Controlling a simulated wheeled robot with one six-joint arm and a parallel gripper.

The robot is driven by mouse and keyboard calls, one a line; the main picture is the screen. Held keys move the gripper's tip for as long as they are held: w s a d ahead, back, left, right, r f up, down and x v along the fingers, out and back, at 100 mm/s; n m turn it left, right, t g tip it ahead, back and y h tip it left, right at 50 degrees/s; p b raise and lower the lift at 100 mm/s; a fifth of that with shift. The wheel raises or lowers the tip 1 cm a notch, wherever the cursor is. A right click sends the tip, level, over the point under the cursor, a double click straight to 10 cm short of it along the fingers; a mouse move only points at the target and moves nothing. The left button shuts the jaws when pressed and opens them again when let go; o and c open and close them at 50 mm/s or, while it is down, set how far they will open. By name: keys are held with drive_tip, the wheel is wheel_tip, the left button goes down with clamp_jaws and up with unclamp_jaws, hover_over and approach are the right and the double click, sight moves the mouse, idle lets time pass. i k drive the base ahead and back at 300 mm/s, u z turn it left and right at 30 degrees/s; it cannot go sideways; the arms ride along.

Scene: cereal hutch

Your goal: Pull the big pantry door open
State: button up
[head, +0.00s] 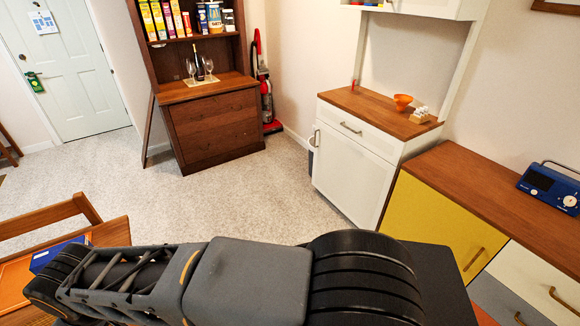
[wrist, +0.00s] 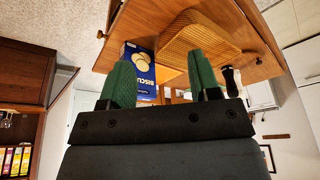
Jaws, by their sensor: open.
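A white cabinet (head: 358,150) stands right of centre in the head view. Its large lower door (head: 347,178) looks shut, with a vertical metal handle (head: 314,138) at its upper left edge. A dark wood hutch (head: 216,125) stands further back, with a broad lower front panel. I cannot tell for certain which of these is the pantry. My gripper (wrist: 161,80) is open in the wrist view, its two green fingers apart with nothing held. A blue biscuit box (wrist: 139,57) shows behind and between the fingers. In the head view my arm crosses the bottom and the gripper is not visible.
Pale carpet leaves free floor before the hutch and cabinet. A wooden table (head: 108,236) is at lower left. A yellow-fronted sideboard (head: 432,228) with a blue radio (head: 549,187) is at right. A red vacuum (head: 266,96) stands between hutch and white cabinet.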

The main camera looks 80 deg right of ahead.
sight(358, 182)
drive_tip(key=z, duration=3.4)
drive_tip(key=i, duration=2.1)
drive_tip(key=u, duration=1.3)
drive_tip(key=i, duration=0.75)
drive_tip(key=u, duration=0.7)
